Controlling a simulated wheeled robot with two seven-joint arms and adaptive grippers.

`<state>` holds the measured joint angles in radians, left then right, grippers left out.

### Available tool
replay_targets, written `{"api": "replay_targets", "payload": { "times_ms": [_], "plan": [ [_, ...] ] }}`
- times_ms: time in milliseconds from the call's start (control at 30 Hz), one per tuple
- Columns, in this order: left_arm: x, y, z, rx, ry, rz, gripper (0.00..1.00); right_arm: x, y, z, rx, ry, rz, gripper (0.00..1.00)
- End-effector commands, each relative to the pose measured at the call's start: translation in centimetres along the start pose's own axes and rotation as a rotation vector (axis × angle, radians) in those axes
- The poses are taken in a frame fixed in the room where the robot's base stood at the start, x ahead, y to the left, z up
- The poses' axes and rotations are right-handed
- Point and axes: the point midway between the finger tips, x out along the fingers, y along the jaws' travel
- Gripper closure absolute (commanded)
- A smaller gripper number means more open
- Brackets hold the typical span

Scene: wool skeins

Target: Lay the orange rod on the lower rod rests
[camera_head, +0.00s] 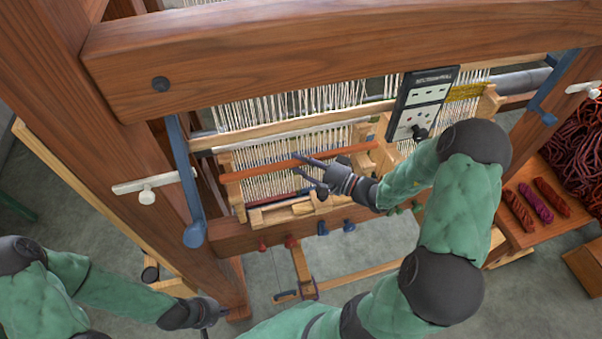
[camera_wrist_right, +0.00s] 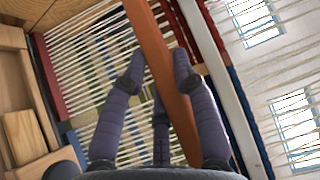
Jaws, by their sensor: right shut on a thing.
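The orange rod (camera_head: 262,170) lies across the front of the loom, above the pale warp threads. My right gripper (camera_head: 305,168) is shut on it near the middle. In the right wrist view the orange rod (camera_wrist_right: 164,70) runs between the fingers of my right gripper (camera_wrist_right: 160,80). The rod's ends are near a left wooden upright (camera_head: 232,188) and a right wooden upright (camera_head: 385,130). I cannot tell whether the rod touches either one, or which parts are the lower rests. My left gripper (camera_head: 210,312) is low at the left, away from the loom's front; its fingers are unclear.
A thick wooden beam (camera_head: 330,50) crosses above the work area. Blue levers hang at the left (camera_head: 182,170) and right (camera_head: 560,85). A black-framed panel (camera_head: 421,103) stands right of the rod. Wool skeins (camera_head: 540,203) lie on a wooden surface at the right.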

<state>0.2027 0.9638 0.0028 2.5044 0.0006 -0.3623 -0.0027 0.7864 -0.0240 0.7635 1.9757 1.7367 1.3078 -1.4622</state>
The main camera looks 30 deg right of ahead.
Motion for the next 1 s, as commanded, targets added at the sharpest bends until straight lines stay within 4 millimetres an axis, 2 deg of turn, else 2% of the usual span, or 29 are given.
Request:
{"api": "replay_targets", "payload": {
  "times_ms": [33, 267, 500, 867, 900, 967, 1000],
  "plan": [
    [0.2, -0.1, 0.0, 0.000, 0.001, 0.000, 1.00, 0.0, 0.8, 0.0, 0.003, 0.000, 0.000, 1.00],
    [0.4, -0.1, -0.1, 0.000, 0.002, 0.000, 1.00, 0.0, 2.3, 0.1, 0.002, 0.000, 0.000, 1.00],
    [1.0, -0.3, -0.1, 0.000, 0.002, 0.000, 1.00, 0.0, 5.2, 0.1, 0.001, 0.000, -0.001, 1.00],
    [1.2, -0.4, -0.1, 0.000, 0.002, 0.000, 1.00, 0.0, 5.6, 0.1, -0.001, 0.000, -0.001, 1.00],
    [1.2, -0.4, -0.1, 0.000, 0.002, 0.000, 1.00, 0.0, 5.6, 0.1, -0.001, 0.000, 0.000, 0.66],
    [1.1, -0.4, -0.1, 0.000, 0.002, 0.000, 1.00, 0.0, 5.5, 0.1, 0.000, 0.000, 0.000, 0.49],
    [1.1, -0.4, -0.1, 0.000, 0.002, 0.000, 1.00, 0.0, 5.5, 0.1, 0.000, 0.000, 0.000, 0.48]
  ]
}}
